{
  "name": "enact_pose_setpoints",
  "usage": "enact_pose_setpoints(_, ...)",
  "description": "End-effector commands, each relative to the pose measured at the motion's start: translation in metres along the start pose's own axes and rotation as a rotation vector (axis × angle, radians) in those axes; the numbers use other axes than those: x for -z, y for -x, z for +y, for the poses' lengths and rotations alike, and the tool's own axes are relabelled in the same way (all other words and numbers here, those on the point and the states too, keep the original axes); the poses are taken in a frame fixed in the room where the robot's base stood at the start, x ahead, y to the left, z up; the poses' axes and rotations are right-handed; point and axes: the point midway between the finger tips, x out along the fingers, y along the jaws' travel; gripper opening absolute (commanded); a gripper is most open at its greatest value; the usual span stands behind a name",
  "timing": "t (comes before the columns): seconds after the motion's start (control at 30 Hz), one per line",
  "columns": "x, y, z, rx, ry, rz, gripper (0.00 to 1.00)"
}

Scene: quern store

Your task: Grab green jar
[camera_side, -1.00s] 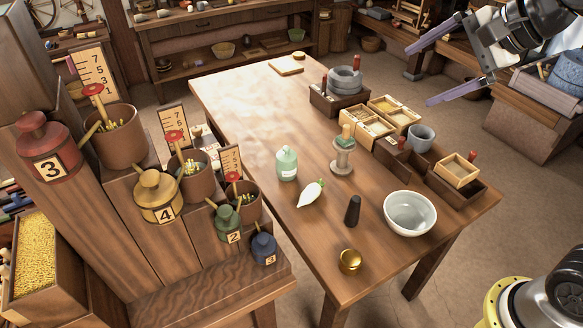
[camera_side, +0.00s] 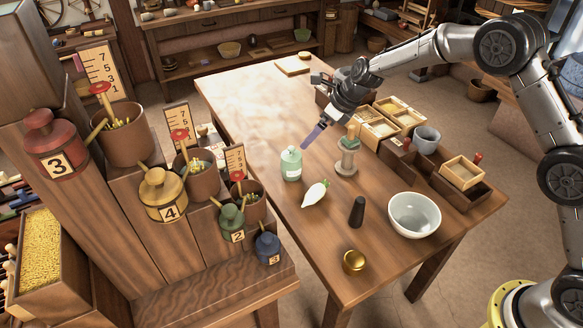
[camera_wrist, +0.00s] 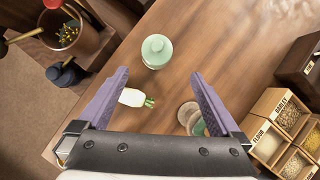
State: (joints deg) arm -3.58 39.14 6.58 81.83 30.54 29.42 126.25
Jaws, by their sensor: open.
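A pale green lidded jar (camera_side: 291,164) with a white label stands upright on the wooden table. In the wrist view the pale green jar (camera_wrist: 156,51) is seen from above, just beyond the gap between my fingertips. A darker green jar (camera_side: 231,220) labelled 2 stands on the stepped shelf at left. My gripper (camera_side: 312,137) is tilted down above the table, beside and slightly right of the pale jar in the side view. In the wrist view my gripper (camera_wrist: 160,74) has its purple fingers spread wide with nothing held between them.
A white radish (camera_side: 315,194) lies close to the pale jar. A dark pestle (camera_side: 357,211), white bowl (camera_side: 414,215) and brass pot (camera_side: 354,261) are nearer.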

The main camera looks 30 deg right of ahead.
Motion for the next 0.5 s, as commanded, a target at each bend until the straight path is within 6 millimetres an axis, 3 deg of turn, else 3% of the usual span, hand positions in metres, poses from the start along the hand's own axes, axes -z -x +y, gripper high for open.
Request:
enact_pose_setpoints(0.3, 0.002, -0.055, 0.002, -0.003, 0.003, 0.004, 1.00)
enact_pose_setpoints(0.5, 0.002, -0.081, 0.002, -0.003, 0.003, 0.004, 1.00)
